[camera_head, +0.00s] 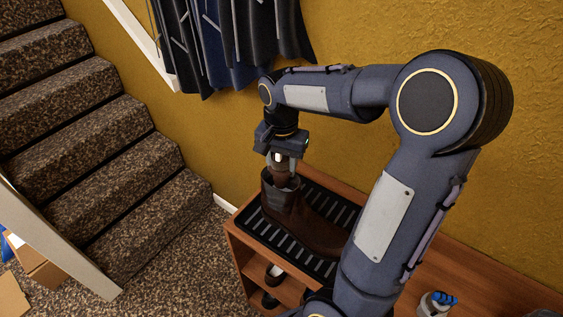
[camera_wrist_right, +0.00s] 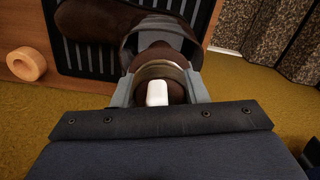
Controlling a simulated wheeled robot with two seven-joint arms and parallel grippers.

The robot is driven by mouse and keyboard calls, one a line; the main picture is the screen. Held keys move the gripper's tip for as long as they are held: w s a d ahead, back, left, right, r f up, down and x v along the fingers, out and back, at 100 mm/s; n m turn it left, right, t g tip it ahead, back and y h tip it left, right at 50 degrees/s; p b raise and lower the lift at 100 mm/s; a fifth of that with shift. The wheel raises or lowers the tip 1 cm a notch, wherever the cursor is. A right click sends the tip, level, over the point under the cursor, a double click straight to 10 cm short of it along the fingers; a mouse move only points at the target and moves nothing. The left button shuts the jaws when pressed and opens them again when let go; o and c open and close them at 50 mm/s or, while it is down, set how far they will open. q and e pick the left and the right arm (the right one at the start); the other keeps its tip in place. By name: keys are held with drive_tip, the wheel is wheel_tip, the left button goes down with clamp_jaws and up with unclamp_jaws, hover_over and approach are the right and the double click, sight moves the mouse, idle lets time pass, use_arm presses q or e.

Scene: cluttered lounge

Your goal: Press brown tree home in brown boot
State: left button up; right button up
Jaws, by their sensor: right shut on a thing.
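A brown boot (camera_head: 313,232) stands upright on a black ribbed tray (camera_head: 325,197), its toe pointing right. My right gripper (camera_head: 281,160) hangs just above the boot's shaft, shut on the brown tree (camera_head: 281,174). The tree's lower end is at the boot's opening; how deep it sits inside cannot be told. In the right wrist view, the brown tree (camera_wrist_right: 178,94) with a white part shows between the fingers, and the boot (camera_wrist_right: 95,20) lies beyond. My left gripper is not in view.
The tray lies on a wooden cabinet (camera_head: 240,243) with shoes (camera_head: 273,273) on its lower shelf. A whitish item with blue on top (camera_head: 437,302) sits at right. Coats (camera_head: 230,45) hang behind; carpeted stairs (camera_head: 110,150) rise left. A round wooden piece (camera_wrist_right: 27,64) shows in the wrist view.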

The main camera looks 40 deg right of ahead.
drive_tip(key=shift+f+b, duration=1.05)
drive_tip(key=shift+f, duration=0.45)
drive_tip(key=o, duration=1.2)
drive_tip(key=shift+c, duration=0.2)
drive_tip(key=shift+r, duration=3.95)
